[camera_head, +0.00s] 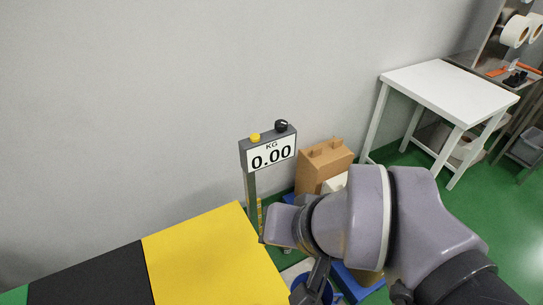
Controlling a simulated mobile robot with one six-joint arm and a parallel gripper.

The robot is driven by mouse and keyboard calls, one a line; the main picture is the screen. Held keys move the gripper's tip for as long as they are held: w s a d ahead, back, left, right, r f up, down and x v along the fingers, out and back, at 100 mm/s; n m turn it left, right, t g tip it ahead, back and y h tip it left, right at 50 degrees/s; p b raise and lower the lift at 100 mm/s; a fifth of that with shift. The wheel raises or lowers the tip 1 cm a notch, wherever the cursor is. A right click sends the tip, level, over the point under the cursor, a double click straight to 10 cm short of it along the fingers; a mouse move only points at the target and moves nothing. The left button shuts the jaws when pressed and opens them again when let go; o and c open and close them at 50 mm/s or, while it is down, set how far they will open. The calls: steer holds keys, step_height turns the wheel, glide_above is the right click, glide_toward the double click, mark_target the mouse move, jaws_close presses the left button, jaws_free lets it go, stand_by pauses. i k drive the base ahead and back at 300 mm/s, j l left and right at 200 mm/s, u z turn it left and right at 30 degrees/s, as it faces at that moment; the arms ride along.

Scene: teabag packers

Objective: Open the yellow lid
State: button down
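The yellow lid (210,258) is a flat yellow panel at the lower middle of the head view. It lies flush beside a black panel (95,275) on its left and looks shut. My arm reaches in from the lower right, with its grey joints just to the right of the lid. I cannot tell whether anything touches the lid.
A cardboard box (322,168) is on the floor behind my arm. A white table (449,90) stands at the back right. A grey wall (130,90) runs behind everything; green floor is open at right.

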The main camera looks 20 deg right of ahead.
mark_target(213, 275)
steer(key=k+u, duration=0.15)
steer(key=u, duration=0.8)
